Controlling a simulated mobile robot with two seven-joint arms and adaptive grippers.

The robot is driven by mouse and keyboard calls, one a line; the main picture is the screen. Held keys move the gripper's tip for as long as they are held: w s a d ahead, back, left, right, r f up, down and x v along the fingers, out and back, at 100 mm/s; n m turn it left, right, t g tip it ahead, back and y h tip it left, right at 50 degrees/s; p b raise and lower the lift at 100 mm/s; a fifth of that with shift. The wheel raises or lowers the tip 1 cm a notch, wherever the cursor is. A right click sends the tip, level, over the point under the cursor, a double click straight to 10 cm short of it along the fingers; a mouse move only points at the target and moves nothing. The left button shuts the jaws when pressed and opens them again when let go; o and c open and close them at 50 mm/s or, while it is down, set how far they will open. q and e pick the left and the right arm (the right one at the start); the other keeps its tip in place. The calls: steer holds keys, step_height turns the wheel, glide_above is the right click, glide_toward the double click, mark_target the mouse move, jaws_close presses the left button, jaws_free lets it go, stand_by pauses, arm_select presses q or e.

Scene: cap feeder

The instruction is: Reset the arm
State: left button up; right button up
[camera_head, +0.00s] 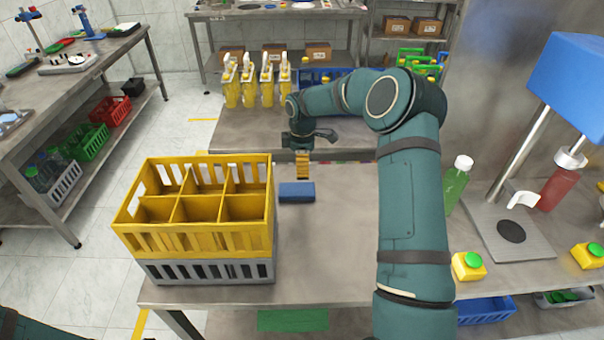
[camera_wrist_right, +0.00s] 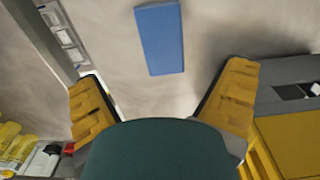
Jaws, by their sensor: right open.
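My right gripper (camera_head: 303,165) hangs over the table, just right of the yellow crate's far corner. In the right wrist view its two yellow fingers (camera_wrist_right: 165,100) stand wide apart with nothing between them. A blue block (camera_head: 297,192) lies on the table below and in front of the gripper. The blue block also shows at the top of the right wrist view (camera_wrist_right: 160,38), beyond the fingertips. My right arm reaches across the right half of the table. My left gripper is not in view; only a bit of my left arm shows at the bottom left.
A yellow divided crate (camera_head: 195,240) sits on a grey crate (camera_head: 210,271) at the table's left. A press with a blue head (camera_head: 570,80), a green bottle (camera_head: 456,185) and a yellow button box (camera_head: 468,266) stand at right. Several yellow bottles (camera_head: 248,85) stand behind.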

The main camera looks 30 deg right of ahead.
steer(key=shift+r, duration=0.85)
